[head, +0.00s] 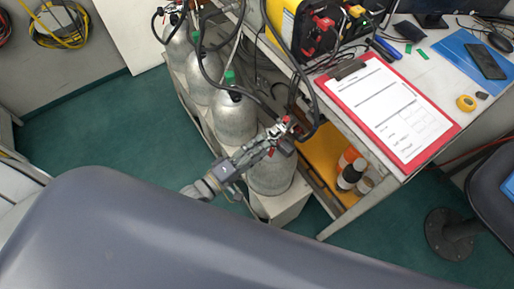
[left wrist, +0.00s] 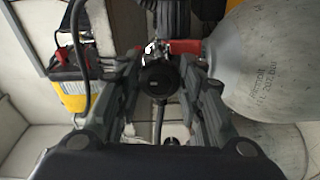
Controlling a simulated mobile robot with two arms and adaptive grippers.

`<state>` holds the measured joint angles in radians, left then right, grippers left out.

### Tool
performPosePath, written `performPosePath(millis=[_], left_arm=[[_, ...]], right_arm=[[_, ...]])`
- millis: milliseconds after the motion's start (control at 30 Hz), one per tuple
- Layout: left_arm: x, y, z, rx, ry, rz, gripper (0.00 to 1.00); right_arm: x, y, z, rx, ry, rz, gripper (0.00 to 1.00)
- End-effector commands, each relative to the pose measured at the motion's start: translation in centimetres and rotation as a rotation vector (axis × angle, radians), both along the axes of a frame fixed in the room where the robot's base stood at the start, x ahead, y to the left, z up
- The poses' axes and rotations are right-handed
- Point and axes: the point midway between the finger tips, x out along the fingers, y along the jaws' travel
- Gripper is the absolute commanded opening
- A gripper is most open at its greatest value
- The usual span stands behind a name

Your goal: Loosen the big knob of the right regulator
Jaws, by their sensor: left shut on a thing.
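The big knob (left wrist: 158,78) of the right regulator is a round black knob, seen end-on in the left wrist view between my gripper's fingers. My left gripper (head: 266,144) is shut on it, with a finger on either side. In the head view the gripper reaches in from the lower left over the nearest grey cylinder (head: 271,177) and covers most of the knob. The regulator (head: 286,126) sits at the top of that cylinder, with red and metal parts showing. My right gripper is in neither view.
Several grey cylinders stand in a row in a white rack, one behind the gripper (head: 235,118). Black hoses run close by. A desk with a red clipboard (head: 432,150) is to the right, with bottles (head: 350,174) on a shelf below. Green floor is open at left.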

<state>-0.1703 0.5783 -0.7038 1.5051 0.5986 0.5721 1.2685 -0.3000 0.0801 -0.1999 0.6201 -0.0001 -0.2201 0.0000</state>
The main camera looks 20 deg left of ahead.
Motion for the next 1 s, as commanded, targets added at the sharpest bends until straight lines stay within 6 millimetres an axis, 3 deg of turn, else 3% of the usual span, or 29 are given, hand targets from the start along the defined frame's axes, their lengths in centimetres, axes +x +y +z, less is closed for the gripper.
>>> performPosePath(millis=[267, 300, 367, 400, 767, 1000], left_arm=[[0.0, 0.0, -0.1, 0.001, 0.002, -0.001, 0.12], [0.0, 0.0, -0.1, 0.001, 0.002, -0.001, 0.40], [0.0, 0.0, -0.1, 0.002, 0.001, -0.001, 0.54], [0.0, 0.0, -0.1, 0.002, 0.001, 0.000, 0.55], [-0.3, 0.2, 0.0, 0.001, 0.000, 0.000, 0.55], [-3.6, 2.1, -0.2, 0.005, 0.005, 0.000, 0.55]], right_arm=[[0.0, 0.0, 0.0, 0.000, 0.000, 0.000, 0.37], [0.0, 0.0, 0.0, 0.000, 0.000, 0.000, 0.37], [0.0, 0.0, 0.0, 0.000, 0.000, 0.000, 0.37], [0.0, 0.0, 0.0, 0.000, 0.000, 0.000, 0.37], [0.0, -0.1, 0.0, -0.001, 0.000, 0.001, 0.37], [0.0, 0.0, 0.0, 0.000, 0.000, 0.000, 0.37]])
